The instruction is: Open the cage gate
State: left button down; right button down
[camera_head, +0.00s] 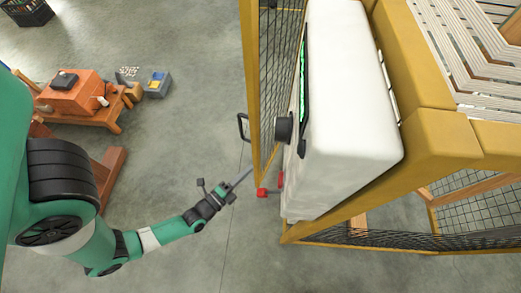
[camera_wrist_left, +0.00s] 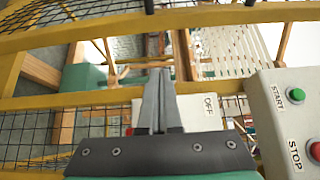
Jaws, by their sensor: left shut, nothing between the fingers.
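The cage gate (camera_head: 251,70) is a yellow-framed mesh panel that runs down the middle of the head view. A black handle (camera_head: 241,127) sticks out from its left side. A red block (camera_head: 262,193) sits at its lower end, with another red piece just to the right; I cannot tell whether they are joined. My left gripper (camera_head: 245,175) is shut and empty, just left of the gate's lower end and below the handle. In the left wrist view its fingers (camera_wrist_left: 160,100) are together in front of yellow bars (camera_wrist_left: 110,97) and mesh. My right gripper is out of view.
A control box (camera_wrist_left: 285,120) with a green START and a red STOP button stands at the right of the wrist view. Left of the gate is open grey floor (camera_head: 190,60). An orange machine (camera_head: 75,95) stands far left, with a dark crate (camera_head: 28,12) behind.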

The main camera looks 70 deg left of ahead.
aim_at(257, 151)
pick_arm(q)
jog(key=w+a+b, duration=0.1)
jog(key=w+a, duration=0.5)
jog(key=shift+w+a+r, duration=0.1)
jog(key=shift+a, duration=0.1)
dwell(0.4)
dwell(0.3)
